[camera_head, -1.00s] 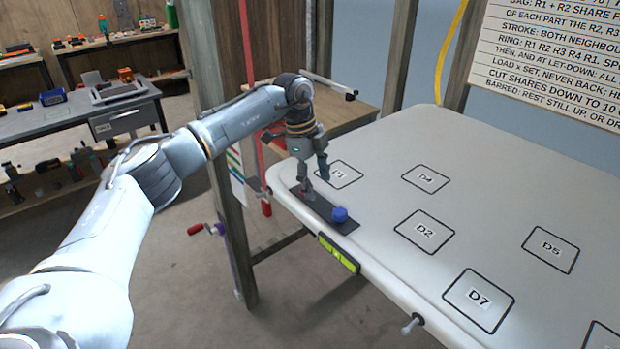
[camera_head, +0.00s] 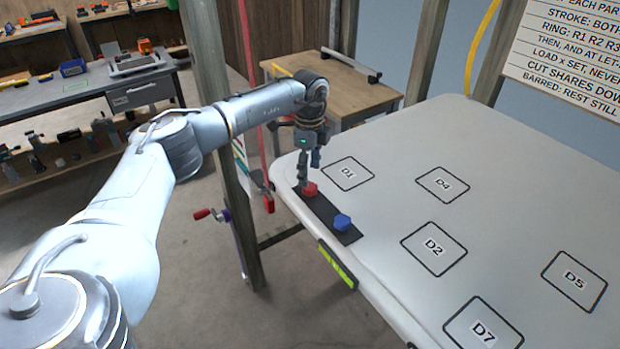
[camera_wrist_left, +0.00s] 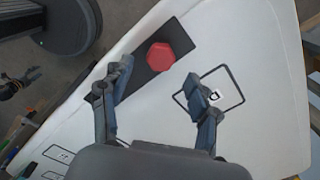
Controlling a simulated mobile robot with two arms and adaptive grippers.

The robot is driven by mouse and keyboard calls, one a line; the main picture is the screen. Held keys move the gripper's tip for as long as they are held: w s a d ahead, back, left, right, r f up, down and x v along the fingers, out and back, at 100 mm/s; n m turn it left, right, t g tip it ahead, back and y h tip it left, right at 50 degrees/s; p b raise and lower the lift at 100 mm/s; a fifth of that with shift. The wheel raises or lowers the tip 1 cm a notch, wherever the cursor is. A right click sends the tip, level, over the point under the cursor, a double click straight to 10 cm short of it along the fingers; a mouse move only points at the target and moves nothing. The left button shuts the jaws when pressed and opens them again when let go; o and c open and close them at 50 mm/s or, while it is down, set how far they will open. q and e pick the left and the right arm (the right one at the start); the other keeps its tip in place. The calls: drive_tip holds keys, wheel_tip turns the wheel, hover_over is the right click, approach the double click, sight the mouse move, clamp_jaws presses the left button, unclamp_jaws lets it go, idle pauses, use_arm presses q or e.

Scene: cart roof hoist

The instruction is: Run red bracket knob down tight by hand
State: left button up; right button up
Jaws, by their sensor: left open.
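The red bracket knob (camera_head: 310,189) stands on a dark bracket plate (camera_head: 322,214) at the near-left corner of the white roof panel (camera_head: 390,190). In the left wrist view the knob (camera_wrist_left: 160,57) is a red, faceted, many-sided disc on the dark strip. My left gripper (camera_head: 309,172) is just above the knob in the head view, pointing down. In the wrist view its fingers (camera_wrist_left: 155,85) are spread apart, with nothing between the tips; the knob lies just beyond them. A blue knob (camera_head: 342,222) sits at the other end of the plate. My right gripper is not in view.
A yellow-green level (camera_head: 338,264) is on the panel's edge. A red-handled crank (camera_head: 203,214) is by the wooden post (camera_head: 225,130). A wooden table (camera_head: 340,88) stands behind. The panel's marked squares, such as D2 (camera_head: 434,248), are empty.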

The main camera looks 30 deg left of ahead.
sight(310, 186)
use_arm(q)
wheel_tip(310, 186, down, 5)
drive_tip(key=shift+r+p, duration=0.1)
drive_tip(key=shift+p, duration=0.45)
drive_tip(key=shift+w+f, duration=0.1)
drive_tip(key=shift+f, duration=0.15)
drive_tip(key=c, duration=1.2)
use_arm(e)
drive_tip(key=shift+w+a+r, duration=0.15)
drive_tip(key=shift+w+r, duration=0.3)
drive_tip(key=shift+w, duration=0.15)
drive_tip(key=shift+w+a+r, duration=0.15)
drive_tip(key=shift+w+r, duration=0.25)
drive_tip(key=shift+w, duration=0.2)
